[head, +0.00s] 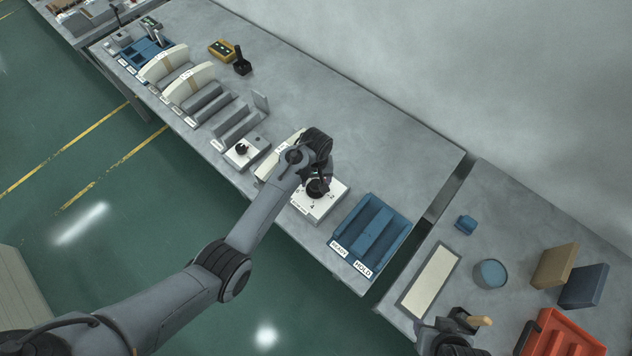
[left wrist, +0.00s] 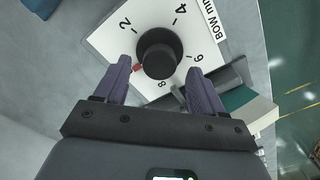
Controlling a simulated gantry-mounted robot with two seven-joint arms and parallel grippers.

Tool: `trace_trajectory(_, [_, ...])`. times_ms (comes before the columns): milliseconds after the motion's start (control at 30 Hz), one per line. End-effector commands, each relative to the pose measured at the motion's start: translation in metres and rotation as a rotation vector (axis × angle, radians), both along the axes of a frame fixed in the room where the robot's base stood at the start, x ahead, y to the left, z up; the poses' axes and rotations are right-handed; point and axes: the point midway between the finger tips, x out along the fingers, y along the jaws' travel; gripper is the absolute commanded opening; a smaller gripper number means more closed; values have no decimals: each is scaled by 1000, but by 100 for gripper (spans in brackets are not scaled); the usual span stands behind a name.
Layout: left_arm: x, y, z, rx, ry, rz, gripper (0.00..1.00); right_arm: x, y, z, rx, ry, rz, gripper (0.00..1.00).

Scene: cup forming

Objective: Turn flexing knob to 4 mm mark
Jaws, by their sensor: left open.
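The flexing knob is a round black knob (left wrist: 160,54) on a white dial plate (left wrist: 100,42) marked 2, 4, 6 and 8, with a "BOW mm" label. Its red pointer (left wrist: 137,68) faces lower left in the left wrist view, between the 8 and the 2, away from the 4. My left gripper (left wrist: 158,68) is open, with one finger on each side of the knob; contact is not clear. In the head view the knob (head: 318,188) sits on a white box (head: 325,208), partly covered by my left gripper. My right gripper shows only partly at the bottom right.
A blue tray (head: 400,222) labelled "READY" and "HOLD" stands right of the dial box. Another white box with a black knob (head: 241,149) is to its left. A tan-handled item (head: 480,321) is by my right gripper. The table behind the dial is clear.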

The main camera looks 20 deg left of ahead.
Motion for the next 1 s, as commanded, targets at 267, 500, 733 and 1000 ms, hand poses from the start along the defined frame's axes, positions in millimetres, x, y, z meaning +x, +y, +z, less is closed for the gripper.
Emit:
trace_trajectory(267, [0, 0, -21, 0, 0, 0, 69, 0, -1, -4, -4, 0, 2, 43])
trace_trajectory(500, [0, 0, -23, 0, -1, 0, 69, 0, 0, -4, 0, 1, -1, 43])
trace_trajectory(733, [0, 0, -22, 0, 0, 0, 46, 0, 1, -4, 6, 1, -4, 43])
trace_trajectory(1000, [0, 0, -22, 0, 0, 0, 13, 0, 1, -4, 7, 1, -6, 43])
